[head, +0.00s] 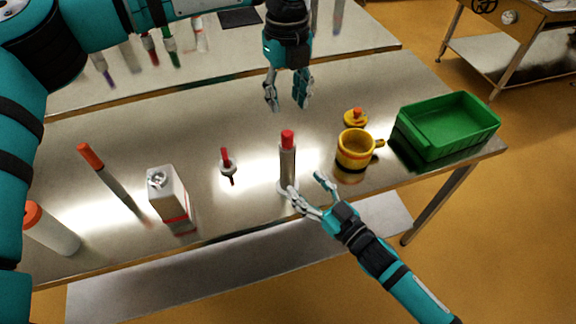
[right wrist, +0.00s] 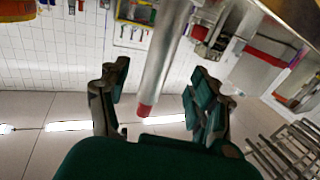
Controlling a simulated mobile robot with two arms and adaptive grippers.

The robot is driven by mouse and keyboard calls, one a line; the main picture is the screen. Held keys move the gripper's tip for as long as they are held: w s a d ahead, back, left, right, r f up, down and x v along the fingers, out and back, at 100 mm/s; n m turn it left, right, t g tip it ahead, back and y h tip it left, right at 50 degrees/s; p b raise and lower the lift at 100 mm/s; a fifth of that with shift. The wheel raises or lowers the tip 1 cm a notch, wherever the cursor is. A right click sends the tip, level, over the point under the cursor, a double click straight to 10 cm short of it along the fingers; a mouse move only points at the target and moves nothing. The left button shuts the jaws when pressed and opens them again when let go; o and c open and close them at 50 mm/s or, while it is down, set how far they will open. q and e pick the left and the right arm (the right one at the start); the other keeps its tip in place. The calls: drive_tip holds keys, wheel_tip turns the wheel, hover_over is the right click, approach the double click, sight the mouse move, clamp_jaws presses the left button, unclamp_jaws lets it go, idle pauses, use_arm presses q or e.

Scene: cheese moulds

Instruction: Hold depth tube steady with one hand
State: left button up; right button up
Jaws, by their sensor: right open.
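The depth tube (head: 288,165) is a grey metal cylinder with a red top, standing upright on the metal table. My right gripper (head: 306,182) is open, close beside its lower part on the right; one finger overlaps the tube's base in the head view. In the right wrist view the tube (right wrist: 165,55) shows between the two spread fingers (right wrist: 157,90), its red end toward the palm. I cannot tell whether a finger touches it. My left gripper (head: 287,92) is open and empty, pointing down above and behind the tube.
A yellow mug (head: 354,149), a yellow item with an orange knob (head: 356,117) and a green crate (head: 450,128) stand right of the tube. A small red-handled item (head: 228,168), a white carton (head: 168,196) and an orange-topped rod (head: 110,177) are left.

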sight(293, 172)
drive_tip(key=x, duration=0.8)
drive_tip(key=shift+w+a, duration=0.1)
drive_tip(key=shift+a, duration=0.05)
clamp_jaws()
idle(1.1)
